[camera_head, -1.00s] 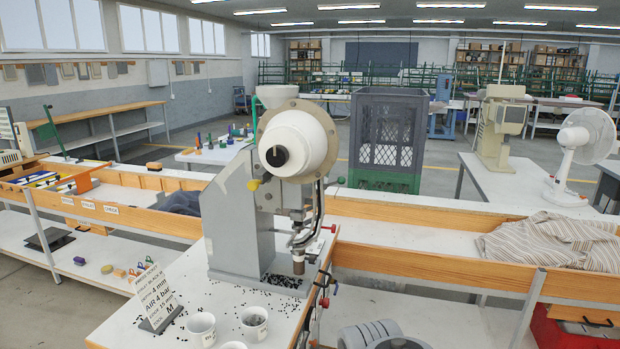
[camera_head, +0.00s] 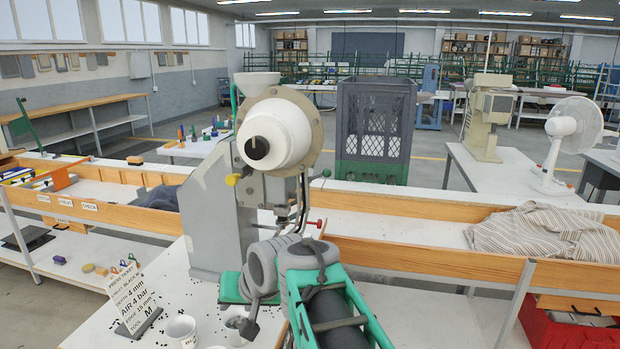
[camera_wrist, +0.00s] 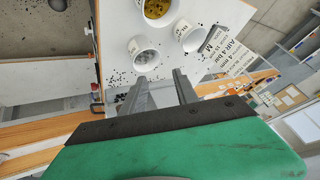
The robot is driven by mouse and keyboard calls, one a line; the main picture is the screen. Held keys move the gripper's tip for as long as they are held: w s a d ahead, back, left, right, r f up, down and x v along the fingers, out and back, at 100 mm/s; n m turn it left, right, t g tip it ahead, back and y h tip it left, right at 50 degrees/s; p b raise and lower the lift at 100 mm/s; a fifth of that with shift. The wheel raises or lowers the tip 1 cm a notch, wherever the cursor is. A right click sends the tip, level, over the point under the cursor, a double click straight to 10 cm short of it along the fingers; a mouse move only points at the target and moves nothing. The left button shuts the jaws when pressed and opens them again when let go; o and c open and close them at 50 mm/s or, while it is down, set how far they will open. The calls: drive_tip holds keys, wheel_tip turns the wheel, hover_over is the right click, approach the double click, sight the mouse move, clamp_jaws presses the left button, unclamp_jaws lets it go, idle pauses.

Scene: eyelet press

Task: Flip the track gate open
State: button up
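The grey eyelet press (camera_head: 212,215) stands on the white bench, with a white round drum (camera_head: 275,138) and a pale hopper on top. A yellow knob (camera_head: 232,180), a green-tipped lever (camera_head: 326,173) and a red-tipped lever (camera_head: 319,223) stick out from it. I cannot make out for certain which part is the track gate. My arm covers the press's lower front. My gripper (camera_wrist: 161,88) shows two fingers apart with nothing between them in the wrist view.
White cups (camera_head: 181,331) stand at the bench front; the wrist view shows several, one with yellow contents (camera_wrist: 156,9). A ticket sign (camera_head: 133,300) stands left of them. Small black eyelets lie scattered. A dark crate (camera_head: 372,125) stands behind, and striped cloth (camera_head: 545,235) lies right.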

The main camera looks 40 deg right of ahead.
drive_tip(key=w+d+r+m+t, duration=0.2)
drive_tip(key=w+d+r+m, duration=0.1)
drive_tip(key=d+r, duration=0.4)
drive_tip(key=m+t+h+b, duration=0.2)
drive_tip(key=m+t+h, duration=0.1)
drive_tip(key=m+t, duration=0.3)
approach(326, 175)
drive_tip(key=a+r+x, duration=0.1)
drive_tip(key=x, duration=0.3)
drive_tip(key=shift+w+d+f, duration=0.35)
drive_tip(key=shift+d+f, duration=0.1)
drive_tip(key=shift+d, duration=0.1)
drive_tip(key=p+x, duration=0.1)
drive_tip(key=x, duration=0.6)
drive_tip(key=shift+s+f, duration=0.1)
drive_tip(key=shift+f, duration=0.05)
clamp_jaws()
